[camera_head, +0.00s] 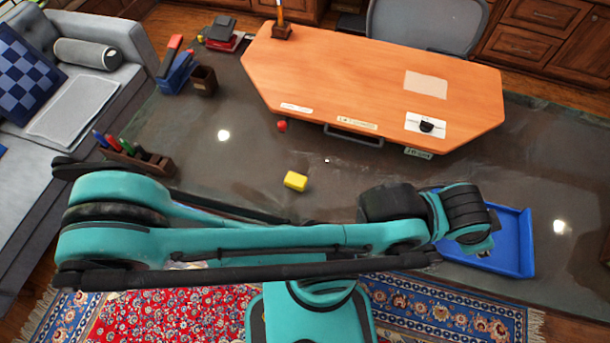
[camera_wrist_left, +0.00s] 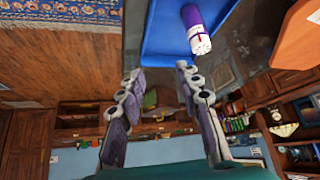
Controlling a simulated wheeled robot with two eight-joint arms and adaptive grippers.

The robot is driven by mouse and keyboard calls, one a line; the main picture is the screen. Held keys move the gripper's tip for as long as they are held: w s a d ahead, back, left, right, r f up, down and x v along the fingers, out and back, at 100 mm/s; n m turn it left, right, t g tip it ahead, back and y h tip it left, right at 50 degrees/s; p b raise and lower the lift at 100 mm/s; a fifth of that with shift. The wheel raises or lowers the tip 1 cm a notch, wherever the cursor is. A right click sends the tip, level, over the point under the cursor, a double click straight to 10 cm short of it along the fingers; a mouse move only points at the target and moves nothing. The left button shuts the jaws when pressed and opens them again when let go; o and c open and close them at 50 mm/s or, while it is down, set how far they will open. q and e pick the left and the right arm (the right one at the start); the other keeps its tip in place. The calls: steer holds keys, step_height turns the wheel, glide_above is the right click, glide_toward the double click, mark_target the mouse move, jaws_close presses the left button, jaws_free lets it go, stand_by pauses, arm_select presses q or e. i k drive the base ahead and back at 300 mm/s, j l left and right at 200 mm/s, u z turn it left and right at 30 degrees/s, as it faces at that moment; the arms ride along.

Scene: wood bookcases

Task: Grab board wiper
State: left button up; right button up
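No object in view is clearly a board wiper. A small yellow block (camera_head: 295,180) lies on the dark glassy table, behind my arm; I cannot tell if it is the wiper. My left arm reaches across the front of the head view to the blue tray at the right. Its fingers cannot be made out there. In the left wrist view my left gripper (camera_wrist_left: 158,72) has its two fingers apart with nothing between them. A purple and white cylinder (camera_wrist_left: 199,28) lies at the blue tray (camera_wrist_left: 165,35), beyond the fingers. My right gripper is not in view.
The blue tray (camera_head: 526,243) is partly hidden by my arm. An orange wooden board (camera_head: 350,75) holds papers and a small black item (camera_head: 427,126). A small red object (camera_head: 282,126) lies near its edge. Holders (camera_head: 155,162) stand at left; a grey sofa (camera_head: 115,90) is beyond.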

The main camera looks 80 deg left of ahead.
mark_target(295, 182)
steer(key=u, duration=0.45)
steer(key=k+u, duration=0.1)
steer(key=u, duration=0.8)
steer(key=j+u, duration=0.1)
steer(key=u, duration=0.35)
steer(key=k+u, duration=0.1)
steer(key=u, duration=0.35)
steer(key=j+u, duration=0.1)
steer(key=u, duration=0.35)
steer(key=j+z, duration=0.2)
steer(key=z, duration=0.15)
steer(key=j+z, duration=0.45)
steer(key=z, duration=0.25)
